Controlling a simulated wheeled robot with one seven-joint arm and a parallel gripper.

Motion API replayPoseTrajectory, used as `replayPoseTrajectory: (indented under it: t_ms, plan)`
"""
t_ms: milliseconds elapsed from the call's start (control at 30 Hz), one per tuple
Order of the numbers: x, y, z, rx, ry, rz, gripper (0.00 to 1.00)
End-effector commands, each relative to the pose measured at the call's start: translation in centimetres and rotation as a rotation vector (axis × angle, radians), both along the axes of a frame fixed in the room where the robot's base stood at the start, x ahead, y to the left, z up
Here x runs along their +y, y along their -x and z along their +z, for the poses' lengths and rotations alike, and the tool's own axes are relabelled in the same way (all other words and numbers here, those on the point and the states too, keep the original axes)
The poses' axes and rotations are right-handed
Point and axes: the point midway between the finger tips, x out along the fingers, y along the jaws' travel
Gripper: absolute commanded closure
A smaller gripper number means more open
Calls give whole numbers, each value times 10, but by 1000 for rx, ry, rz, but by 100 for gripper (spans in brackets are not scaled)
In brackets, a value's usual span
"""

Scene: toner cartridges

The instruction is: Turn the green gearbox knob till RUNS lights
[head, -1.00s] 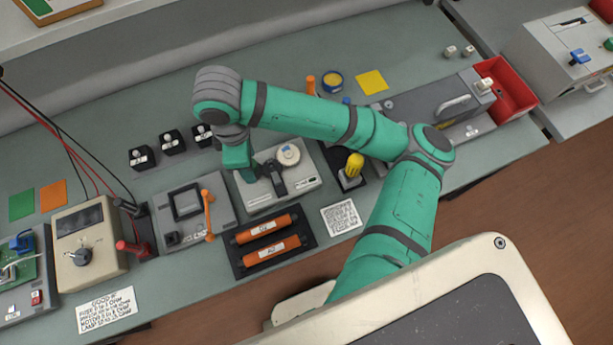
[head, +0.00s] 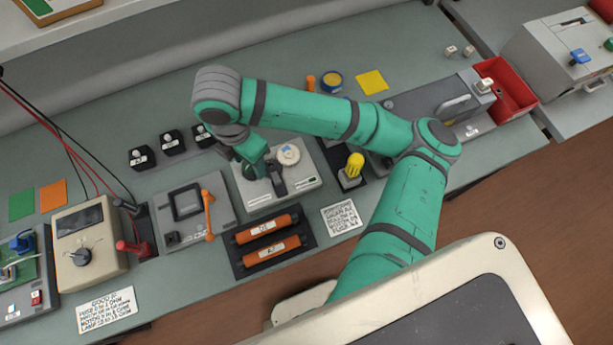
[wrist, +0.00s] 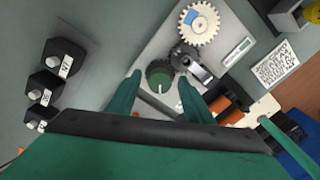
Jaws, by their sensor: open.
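The green gearbox knob (wrist: 159,75) shows in the wrist view as a dark green round knob with a pale pointer line, on the grey gearbox plate (wrist: 150,45). My gripper (wrist: 160,78) is open, with one finger on each side of the knob; I cannot tell if they touch it. In the head view my gripper is over the left part of the gearbox plate (head: 310,178) and hides the knob. A cream gear (wrist: 199,24) with a blue mark and a dark metal part (wrist: 190,62) sit beside the knob. A small pale label strip (wrist: 237,51) is on the plate; I cannot tell if it is lit.
Several black switch blocks (head: 172,142) stand left of the gearbox. A black tray with orange cartridges (head: 267,229) lies in front. A yellow knob (head: 355,161) stands to the right, near a printed card (head: 341,218). A grey unit with an orange handle (head: 209,214) is at left.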

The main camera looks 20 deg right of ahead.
Motion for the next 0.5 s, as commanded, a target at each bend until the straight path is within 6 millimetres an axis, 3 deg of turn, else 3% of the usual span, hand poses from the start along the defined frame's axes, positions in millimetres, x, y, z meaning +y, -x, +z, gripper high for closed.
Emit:
replayPoseTrajectory:
  t_ms: [133,300,500]
  plan:
    - [0,0,0,0,0,-1,53]
    - [0,0,0,0,0,-1,87]
    - [0,0,0,1,-1,-35,86]
